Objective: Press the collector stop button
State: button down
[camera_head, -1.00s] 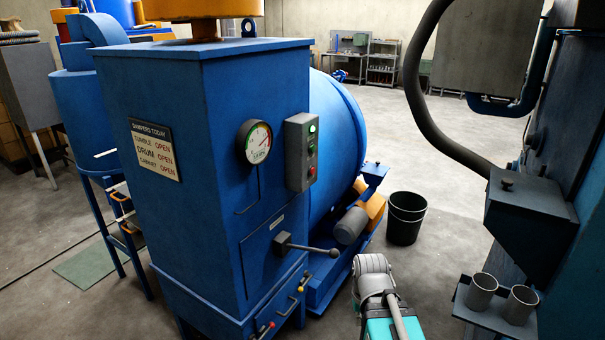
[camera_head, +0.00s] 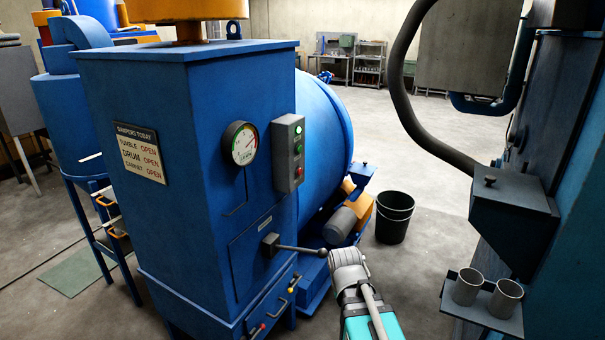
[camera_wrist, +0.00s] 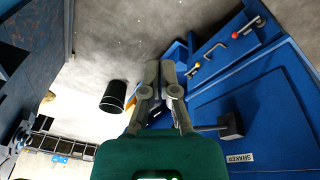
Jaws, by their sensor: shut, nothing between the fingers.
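A grey control box (camera_head: 288,153) is fixed to the side of the tall blue cabinet (camera_head: 150,215). It carries a red button (camera_head: 299,171) low down, a green button (camera_head: 298,148) above it and a small green light at the top. Their lettering is too small to read. The control box does not show in the wrist view. My gripper (camera_wrist: 166,76) is shut and empty in the wrist view, apart from the cabinet face. In the head view my arm is below and right of the control box; the fingertips cannot be made out there.
A round gauge (camera_head: 241,143) sits left of the control box. A lever (camera_head: 300,249) juts from the cabinet near my arm, beside a "SHAKER" label (camera_wrist: 240,158). Knobbed handles are below. A black bucket (camera_head: 394,217) and a cup shelf (camera_head: 487,309) stand to the right.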

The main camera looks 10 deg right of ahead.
aim_at(299, 172)
jog(key=w+d+r+n+t+h, duration=0.15)
jog(key=w+d+r+t, duration=0.3)
jog(key=w, duration=0.65)
jog(key=w+d+r+m+t+h, duration=0.1)
jog(key=w+d+r+t+h, duration=0.3)
jog(key=w, duration=0.7)
jog(key=w+a+r+n+t+y, duration=0.3)
jog(key=w+r+n+t+y, duration=0.1)
jog(key=w, duration=0.3)
jog(key=w+a+r+n+t+y, duration=0.3)
jog(key=w+r+n+t+y, duration=0.1)
jog(key=w+r+n+y, duration=0.1)
jog(key=shift+w+a+r+n+y+b, duration=0.15)
jog(key=shift+w+r+n+y+b, duration=0.35)
jog(key=shift+w+n, duration=0.9)
jog(key=shift+w+a+r+t, duration=0.1)
jog(key=shift+w+t, duration=0.05)
jog(key=shift+t, duration=0.1)
jog(key=w+a, duration=0.5)
jog(key=a, duration=0.2)
